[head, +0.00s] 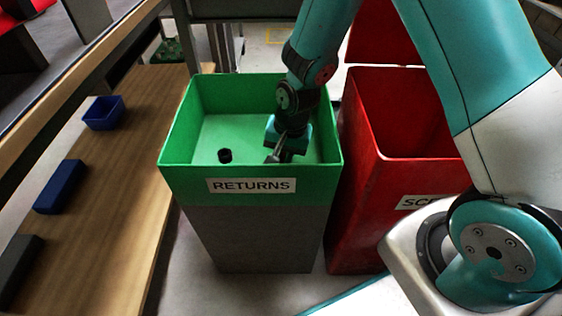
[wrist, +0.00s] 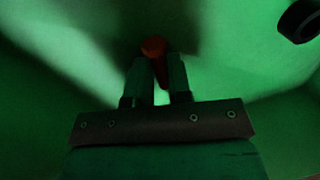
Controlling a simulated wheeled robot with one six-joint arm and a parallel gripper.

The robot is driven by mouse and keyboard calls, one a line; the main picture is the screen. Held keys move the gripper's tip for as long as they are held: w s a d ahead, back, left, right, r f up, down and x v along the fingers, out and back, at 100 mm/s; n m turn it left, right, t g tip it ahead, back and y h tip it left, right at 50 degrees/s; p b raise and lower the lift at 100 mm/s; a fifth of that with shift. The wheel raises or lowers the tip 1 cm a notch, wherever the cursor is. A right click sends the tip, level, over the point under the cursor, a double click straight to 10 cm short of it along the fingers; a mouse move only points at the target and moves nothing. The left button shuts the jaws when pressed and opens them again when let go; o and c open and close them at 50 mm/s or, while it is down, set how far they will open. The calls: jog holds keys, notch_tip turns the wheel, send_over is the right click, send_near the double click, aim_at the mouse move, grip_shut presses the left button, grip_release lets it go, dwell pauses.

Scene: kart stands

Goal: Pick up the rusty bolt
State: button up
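My gripper (head: 274,157) reaches down into the green bin labelled RETURNS (head: 250,172). In the wrist view, the rusty bolt (wrist: 153,46) is reddish brown, with a round head just beyond the fingertips. Its shaft runs slightly tilted between the two fingers of my gripper (wrist: 158,72). I cannot make the bolt out in the head view.
A black ring-shaped part (head: 225,156) lies on the bin floor; it also shows in the wrist view (wrist: 299,20). The bin walls surround my gripper. A red bin (head: 400,172) stands to the right. A wooden bench (head: 125,190) with blue containers (head: 103,114) is at the left.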

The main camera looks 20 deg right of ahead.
grip_shut()
jog(key=shift+r, duration=0.1)
